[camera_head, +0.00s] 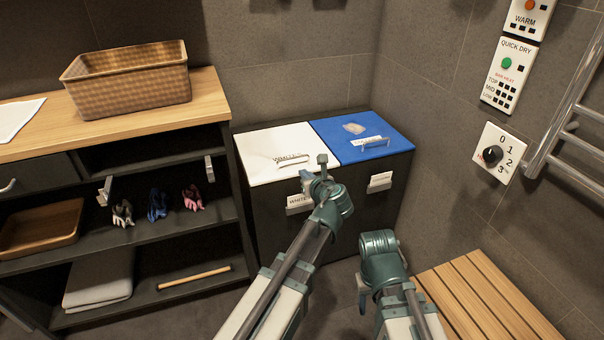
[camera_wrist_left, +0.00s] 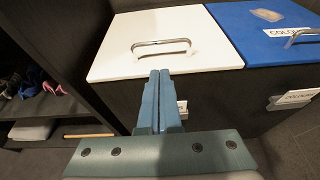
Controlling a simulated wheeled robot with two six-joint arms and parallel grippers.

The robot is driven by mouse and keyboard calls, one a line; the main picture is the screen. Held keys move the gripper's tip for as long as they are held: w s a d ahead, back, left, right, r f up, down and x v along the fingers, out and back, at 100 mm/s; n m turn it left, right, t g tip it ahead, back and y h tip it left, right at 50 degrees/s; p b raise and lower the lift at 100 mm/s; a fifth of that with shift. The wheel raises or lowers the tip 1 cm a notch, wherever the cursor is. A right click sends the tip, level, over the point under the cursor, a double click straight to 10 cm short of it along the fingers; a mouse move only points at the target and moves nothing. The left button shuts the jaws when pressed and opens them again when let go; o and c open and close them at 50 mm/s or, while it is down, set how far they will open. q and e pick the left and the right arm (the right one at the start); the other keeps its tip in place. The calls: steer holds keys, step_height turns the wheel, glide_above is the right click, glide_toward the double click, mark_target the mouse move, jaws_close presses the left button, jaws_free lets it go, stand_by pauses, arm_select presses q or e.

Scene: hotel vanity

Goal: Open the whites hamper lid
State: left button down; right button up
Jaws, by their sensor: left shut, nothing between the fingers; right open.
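The whites hamper has a flat white lid (camera_head: 270,142), lying shut, with a metal bar handle (camera_head: 293,160) near its front edge. A label reading WHITES (camera_head: 298,201) is on its dark front. The lid (camera_wrist_left: 120,52) and its handle (camera_wrist_left: 162,43) also show in the left wrist view. My left gripper (camera_head: 321,164) is shut and empty at the lid's front edge, right of the handle in the head view. Its closed fingers (camera_wrist_left: 159,77) point toward the handle, and I see no grip on it. My right gripper (camera_head: 362,292) is open, low in front of the hampers; its fingers are mostly hidden.
The blue colours hamper lid (camera_head: 340,130) adjoins on the right, also shut, with a small beige item (camera_head: 354,128) on it. A wooden-topped shelf unit (camera_head: 135,116) with a wicker basket (camera_head: 130,82) stands left. A slatted bench (camera_head: 490,300) is at lower right.

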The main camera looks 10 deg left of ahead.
mark_target(296, 173)
arm_select(q)
steer(key=b+x, duration=0.2)
steer(key=x, duration=0.7)
steer(key=shift+b, duration=0.4)
arm_select(e)
step_height(296, 173, down, 3)
steer(key=shift+f, duration=0.1)
